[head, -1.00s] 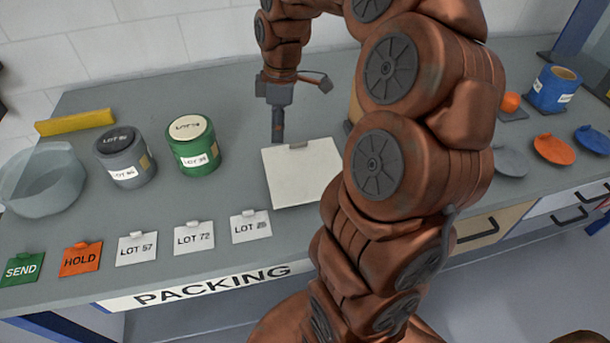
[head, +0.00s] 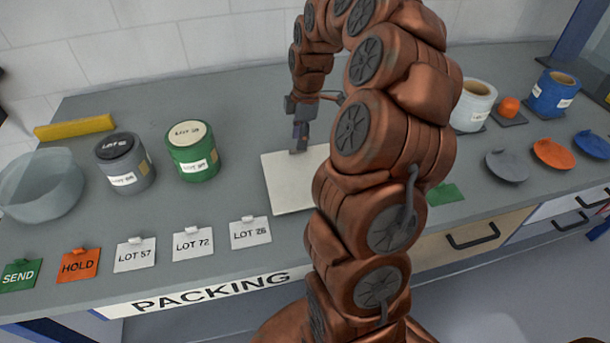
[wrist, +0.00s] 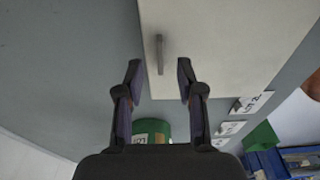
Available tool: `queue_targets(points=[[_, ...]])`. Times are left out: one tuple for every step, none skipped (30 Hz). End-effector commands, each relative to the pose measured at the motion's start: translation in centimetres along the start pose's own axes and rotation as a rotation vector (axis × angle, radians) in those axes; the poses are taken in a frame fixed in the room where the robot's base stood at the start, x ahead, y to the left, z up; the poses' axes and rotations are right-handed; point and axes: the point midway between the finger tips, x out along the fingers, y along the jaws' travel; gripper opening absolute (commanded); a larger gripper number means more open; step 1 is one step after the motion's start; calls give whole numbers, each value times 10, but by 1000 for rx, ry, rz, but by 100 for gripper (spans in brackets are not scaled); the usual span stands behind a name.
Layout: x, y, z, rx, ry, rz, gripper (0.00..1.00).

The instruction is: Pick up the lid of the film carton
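The carton lid (head: 287,190) is a flat, pale square on the grey bench, partly hidden by my arm in the head view. It fills the upper right of the wrist view (wrist: 225,45). A small grey upright tab handle (wrist: 160,53) stands near one edge of it. My gripper (head: 299,146) is at the lid's back edge, pointing down. In the wrist view my gripper (wrist: 159,78) is open and empty, its two fingers apart, with the handle between their lines and just beyond the tips. The head view does not clearly show the handle.
Lot cards line the front edge. A white roll (head: 473,108), an orange ball (head: 508,107), a blue roll (head: 553,95) and coloured discs stand right.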

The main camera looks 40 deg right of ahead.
Motion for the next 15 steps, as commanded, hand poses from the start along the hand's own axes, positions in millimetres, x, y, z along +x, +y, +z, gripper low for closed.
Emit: queue_targets(points=[[6, -2, -1, 0, 0, -9, 38], [10, -2, -1, 0, 0, -8, 38], [16, -1, -1, 1, 0, -5, 38], [20, -1, -1, 1, 0, -3, 38], [23, -1, 0, 1, 0, -3, 38], [26, -1, 0, 1, 0, -3, 38], [28, -1, -1, 1, 0, -2, 38], [29, -1, -1, 1, 0, -2, 38], [30, 0, -1, 1, 1, 0, 38], [30, 0, -1, 1, 1, 0, 38], [30, 0, -1, 1, 1, 1, 38], [30, 0, -1, 1, 1, 0, 38], [30, 0, -1, 1, 1, 0, 38], [30, 0, -1, 1, 0, 0, 38], [30, 0, -1, 1, 0, 0, 33]])
